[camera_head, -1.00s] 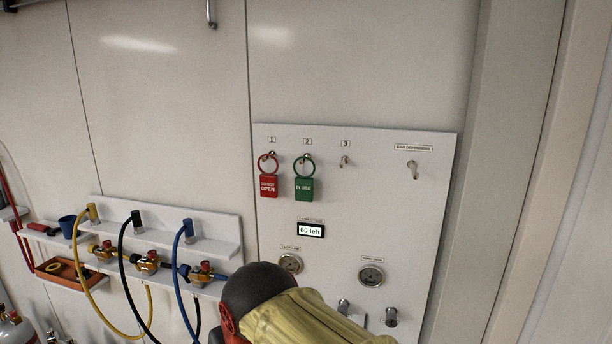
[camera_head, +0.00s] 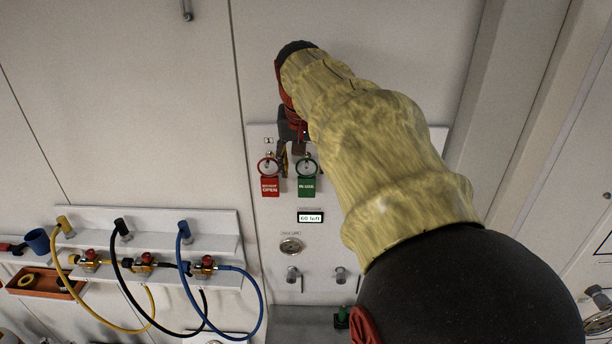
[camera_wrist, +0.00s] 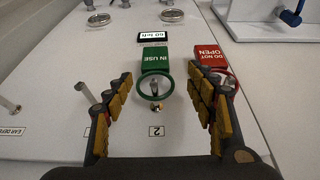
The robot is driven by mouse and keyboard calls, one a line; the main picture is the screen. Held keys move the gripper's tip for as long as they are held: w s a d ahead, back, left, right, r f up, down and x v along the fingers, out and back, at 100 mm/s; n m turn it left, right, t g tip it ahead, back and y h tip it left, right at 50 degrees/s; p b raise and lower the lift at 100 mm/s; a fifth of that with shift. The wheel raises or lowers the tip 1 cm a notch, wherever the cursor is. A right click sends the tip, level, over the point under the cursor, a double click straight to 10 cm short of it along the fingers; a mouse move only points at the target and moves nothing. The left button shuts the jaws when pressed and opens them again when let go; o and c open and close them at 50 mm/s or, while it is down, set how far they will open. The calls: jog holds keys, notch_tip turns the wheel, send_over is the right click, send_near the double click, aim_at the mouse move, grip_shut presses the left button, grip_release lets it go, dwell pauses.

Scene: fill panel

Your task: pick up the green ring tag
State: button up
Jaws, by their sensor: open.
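The green ring tag (camera_head: 307,187), marked IN USE, hangs by its ring from the peg at label 2 on the white panel. In the wrist view the green tag (camera_wrist: 153,60) appears upside down, its ring around the peg. My gripper (camera_head: 294,160) is just above the tags in the head view. In the wrist view my gripper (camera_wrist: 161,78) is open, its yellow-padded fingers on either side of the green ring, with visible gaps. The right finger partly covers the ring of the red DO NOT OPEN tag (camera_wrist: 209,59), also hanging in the head view (camera_head: 270,187).
A bare peg (camera_wrist: 86,93) stands left of my fingers in the wrist view. A shelf (camera_head: 218,222) with coloured hoses is at lower left.

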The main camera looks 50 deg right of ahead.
aim_at(307, 178)
jog(key=x, duration=0.2)
jog(key=p+x, duration=0.1)
jog(key=x, duration=0.4)
jog(key=shift+s+d+f+p, duration=0.25)
jog(key=shift+d+p, duration=0.1)
jog(key=shift+p, duration=0.05)
jog(key=c, duration=1)
